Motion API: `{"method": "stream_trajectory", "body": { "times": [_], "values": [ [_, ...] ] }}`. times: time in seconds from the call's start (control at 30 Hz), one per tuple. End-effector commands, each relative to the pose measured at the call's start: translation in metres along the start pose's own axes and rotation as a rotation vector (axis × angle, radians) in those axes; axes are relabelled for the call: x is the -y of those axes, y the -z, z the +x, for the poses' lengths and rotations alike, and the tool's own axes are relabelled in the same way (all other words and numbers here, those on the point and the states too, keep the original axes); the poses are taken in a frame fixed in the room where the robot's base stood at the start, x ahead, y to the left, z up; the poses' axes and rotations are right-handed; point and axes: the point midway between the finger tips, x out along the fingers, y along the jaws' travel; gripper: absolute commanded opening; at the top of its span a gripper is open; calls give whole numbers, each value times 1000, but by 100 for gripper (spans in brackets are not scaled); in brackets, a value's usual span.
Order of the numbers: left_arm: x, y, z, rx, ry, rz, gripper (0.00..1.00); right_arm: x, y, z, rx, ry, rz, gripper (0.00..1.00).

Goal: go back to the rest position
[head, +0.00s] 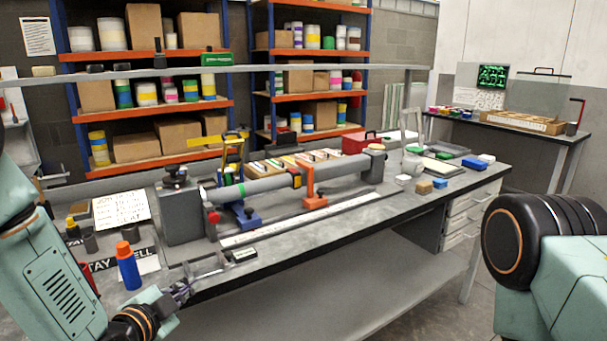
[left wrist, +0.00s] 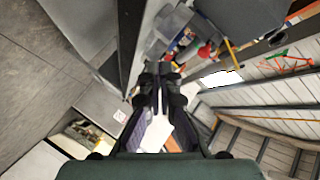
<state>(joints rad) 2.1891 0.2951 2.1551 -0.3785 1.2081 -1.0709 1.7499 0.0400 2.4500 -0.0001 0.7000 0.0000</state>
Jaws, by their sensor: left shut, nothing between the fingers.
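My left gripper (head: 182,290) is at the front left edge of the workbench in the head view, just right of a blue bottle with an orange cap (head: 128,266). In the left wrist view its two dark fingers (left wrist: 158,72) are together, with nothing between them. My right arm shows only as a black joint and green link at the right edge of the head view; its gripper is out of the picture.
The grey workbench (head: 345,222) carries a long tube in a clamp fixture (head: 265,187), a grey block (head: 182,218) and a steel rule (head: 300,219). Paint shelves (head: 150,105) stand behind. A second table (head: 560,138) is at the back right. Floor shows at the right.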

Motion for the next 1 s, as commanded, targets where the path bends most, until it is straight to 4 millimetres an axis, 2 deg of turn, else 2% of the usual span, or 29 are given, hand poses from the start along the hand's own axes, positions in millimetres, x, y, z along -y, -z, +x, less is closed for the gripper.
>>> {"method": "stream_trajectory", "body": {
  "times": [0.03,0.17,0.27,0.4,0.5,0.6,0.7,0.8,1.0],
  "values": [
    [-19,-10,-6,52,-53,-108,0,0,0,0,0,0,0,0],
    [-74,-41,-28,226,-174,-403,0,0,0,1,0,0,0,0],
    [-123,-66,-58,406,-252,-624,0,0,0,2,0,0,0,0],
    [-190,-97,-114,690,-320,-874,0,0,0,4,0,0,0,0],
    [-232,-114,-162,895,-344,-991,0,0,0,5,0,0,0,0],
    [-265,-127,-210,1077,-362,-1045,0,0,0,6,0,0,0,0],
    [-289,-135,-250,1192,-401,-1020,0,0,0,7,0,0,0,0],
    [-306,-140,-276,1248,-441,-987,0,0,0,8,0,0,0,0],
    [-314,-142,-286,1272,-461,-973,0,0,0,8,0,0,0,0]
  ]
}}
